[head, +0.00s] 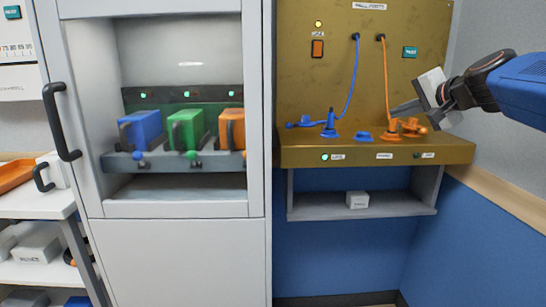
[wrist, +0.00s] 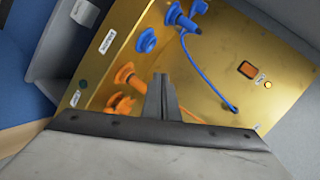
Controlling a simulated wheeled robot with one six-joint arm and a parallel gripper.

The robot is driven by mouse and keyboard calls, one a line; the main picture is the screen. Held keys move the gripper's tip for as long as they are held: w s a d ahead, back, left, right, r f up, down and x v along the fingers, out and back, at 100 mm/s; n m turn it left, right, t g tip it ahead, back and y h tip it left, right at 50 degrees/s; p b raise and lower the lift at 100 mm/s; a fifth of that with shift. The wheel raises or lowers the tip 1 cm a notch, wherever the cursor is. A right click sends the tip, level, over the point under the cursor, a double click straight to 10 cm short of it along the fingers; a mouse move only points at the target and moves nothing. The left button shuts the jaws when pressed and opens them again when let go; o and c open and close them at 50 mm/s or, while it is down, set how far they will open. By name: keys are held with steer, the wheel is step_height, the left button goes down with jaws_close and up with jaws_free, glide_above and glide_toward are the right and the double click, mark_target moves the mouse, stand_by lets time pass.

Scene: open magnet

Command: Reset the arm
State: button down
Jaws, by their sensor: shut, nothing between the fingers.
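My gripper (head: 392,112) is at the right in the head view, held in front of the brass panel (head: 345,85) and just above its ledge. Its fingers (wrist: 162,98) are together and empty in the wrist view, pointing at the panel. The orange fittings (head: 408,128) are right by the fingertips in the head view; in the wrist view orange fittings (wrist: 128,77) lie just left of them. I cannot tell whether the fingers touch them. A blue plug (head: 330,122) with a blue cord stands on the ledge to the left.
A blue cap (head: 363,136) sits on the ledge between the plugs. An orange cord (head: 386,75) hangs from the panel close to my gripper. A shelf (head: 320,207) below holds a white box (head: 357,200). A white cabinet (head: 257,120) with blue, green and orange units stands left.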

steer(key=s+a+f+n+g+h, duration=0.1)
steer(key=s+f+n+g, duration=0.3)
steer(key=s+f, duration=1.2)
steer(key=s+a+f+n+g+h, duration=0.2)
steer(key=s+a+f+n+g, duration=0.2)
steer(key=s+f, duration=1.2)
step_height(320, 180, down, 3)
steer(key=n, duration=0.2)
steer(key=shift+s+a+n, duration=0.15)
steer(key=shift+s+n, duration=0.15)
steer(key=shift+s, duration=0.05)
steer(key=shift+r, duration=0.1)
